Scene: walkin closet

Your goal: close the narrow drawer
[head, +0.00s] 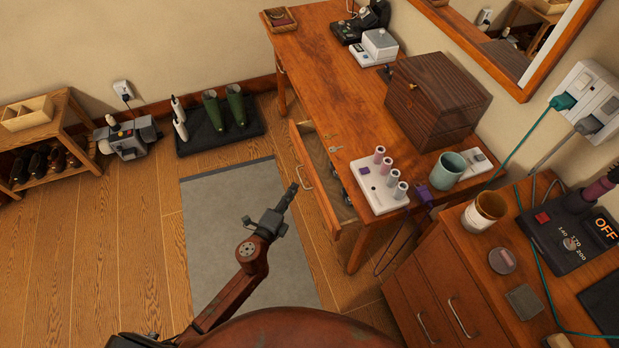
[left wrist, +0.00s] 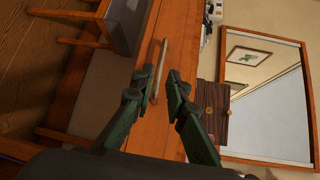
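The narrow drawer (head: 324,203) under the long wooden desk (head: 330,75) is pulled out, with its inside showing from above. It has a pale bar handle (head: 303,177) on its front. My left gripper (head: 293,188) is just in front of the drawer front, close to the handle; the head view does not show clearly whether they touch. In the left wrist view, the left gripper's fingers (left wrist: 160,72) are apart, with a bar handle (left wrist: 156,68) on a wooden front between or just beyond them. My right gripper is not in view.
The desk top holds a dark wooden box (head: 437,95), a spool stand (head: 380,185) and a teal cup (head: 447,171). A drawer cabinet (head: 440,290) stands at the lower right. A grey mat (head: 245,225) and open floor lie left of the drawer.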

